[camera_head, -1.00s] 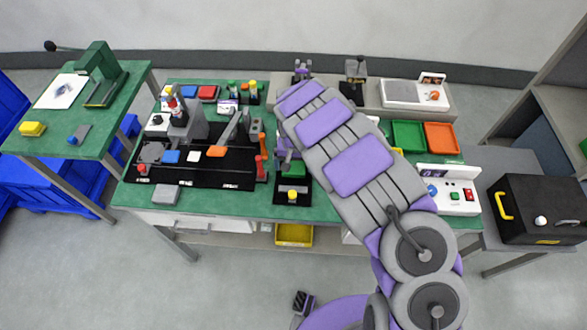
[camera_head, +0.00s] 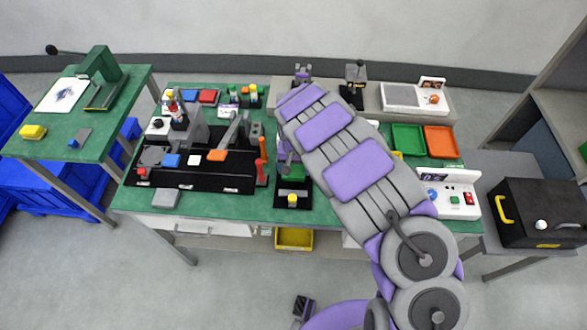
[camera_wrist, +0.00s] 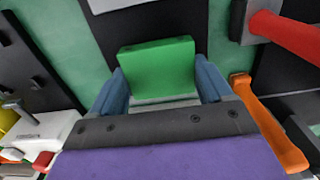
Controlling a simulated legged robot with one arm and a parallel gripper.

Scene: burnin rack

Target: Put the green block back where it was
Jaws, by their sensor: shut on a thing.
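The green block (camera_wrist: 158,66) sits between the two blue-grey fingers of my gripper (camera_wrist: 162,82) in the wrist view. The gripper is shut on it, with a finger along each side. A black surface shows just beyond the block; I cannot tell whether the block touches it. In the head view my arm hides most of the gripper.
A black test board (camera_head: 215,180) with a red lever (camera_head: 262,166) lies close left of the gripper. An orange handle (camera_wrist: 268,118) is near the right finger in the wrist view. Green (camera_head: 408,138) and orange (camera_head: 440,140) trays and a white control box (camera_head: 450,197) stand right.

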